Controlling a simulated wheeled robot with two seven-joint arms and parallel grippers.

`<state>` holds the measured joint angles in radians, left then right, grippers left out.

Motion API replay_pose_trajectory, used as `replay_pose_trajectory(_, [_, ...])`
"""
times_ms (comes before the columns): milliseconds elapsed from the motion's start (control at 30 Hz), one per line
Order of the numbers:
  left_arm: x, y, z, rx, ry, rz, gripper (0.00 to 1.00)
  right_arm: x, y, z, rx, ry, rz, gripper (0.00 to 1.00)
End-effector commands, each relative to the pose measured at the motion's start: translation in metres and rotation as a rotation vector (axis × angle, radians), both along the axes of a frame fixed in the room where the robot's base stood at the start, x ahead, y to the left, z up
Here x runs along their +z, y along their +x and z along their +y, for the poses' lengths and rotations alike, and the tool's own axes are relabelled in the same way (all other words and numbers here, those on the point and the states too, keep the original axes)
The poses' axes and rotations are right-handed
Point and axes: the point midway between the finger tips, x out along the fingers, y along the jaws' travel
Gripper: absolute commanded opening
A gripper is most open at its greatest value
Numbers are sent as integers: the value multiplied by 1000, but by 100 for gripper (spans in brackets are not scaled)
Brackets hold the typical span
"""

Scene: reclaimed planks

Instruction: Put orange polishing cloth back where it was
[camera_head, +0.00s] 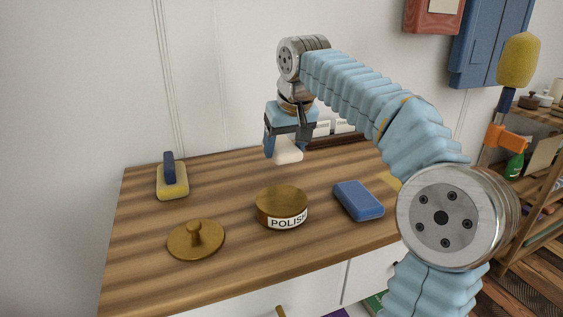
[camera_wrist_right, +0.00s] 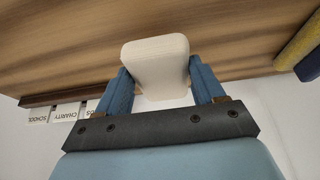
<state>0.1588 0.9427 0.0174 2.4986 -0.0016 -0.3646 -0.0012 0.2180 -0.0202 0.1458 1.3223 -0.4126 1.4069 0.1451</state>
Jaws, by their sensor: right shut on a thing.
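My right gripper (camera_head: 285,146) is above the far part of the wooden counter (camera_head: 230,170). It is shut on a cream-white block (camera_head: 288,156). In the right wrist view the block (camera_wrist_right: 155,65) sits between the two blue fingers of my right gripper (camera_wrist_right: 160,85). I cannot make out an orange polishing cloth for certain. My left gripper is not in view.
A brass polish tin (camera_head: 281,203), a knobbed brass lid (camera_head: 196,241), a blue block (camera_head: 358,200) and a yellow sponge with blue handle (camera_head: 172,182) stand on the counter. A labelled rack (camera_wrist_right: 65,106) is at the back. Shelves (camera_head: 540,200) stand right, near an orange object (camera_head: 507,137).

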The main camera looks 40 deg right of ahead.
Motion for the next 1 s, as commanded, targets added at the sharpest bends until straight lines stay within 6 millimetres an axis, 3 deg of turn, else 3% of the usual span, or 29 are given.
replay_pose_trajectory(100, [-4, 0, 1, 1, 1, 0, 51, -20, 14, -1, 1, 1, 6, 44])
replay_pose_trajectory(267, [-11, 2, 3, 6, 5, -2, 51, -44, 13, -1, -1, 0, 3, 44])
replay_pose_trajectory(700, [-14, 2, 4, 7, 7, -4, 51, -51, 13, -1, 0, 1, 2, 44])
replay_pose_trajectory(733, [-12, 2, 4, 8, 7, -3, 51, -50, 13, -1, 0, 1, 2, 73])
replay_pose_trajectory(867, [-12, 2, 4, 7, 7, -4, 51, -50, 13, -1, 0, 1, 2, 92])
replay_pose_trajectory(1000, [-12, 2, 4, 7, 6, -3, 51, -50, 13, -1, 0, 1, 2, 94])
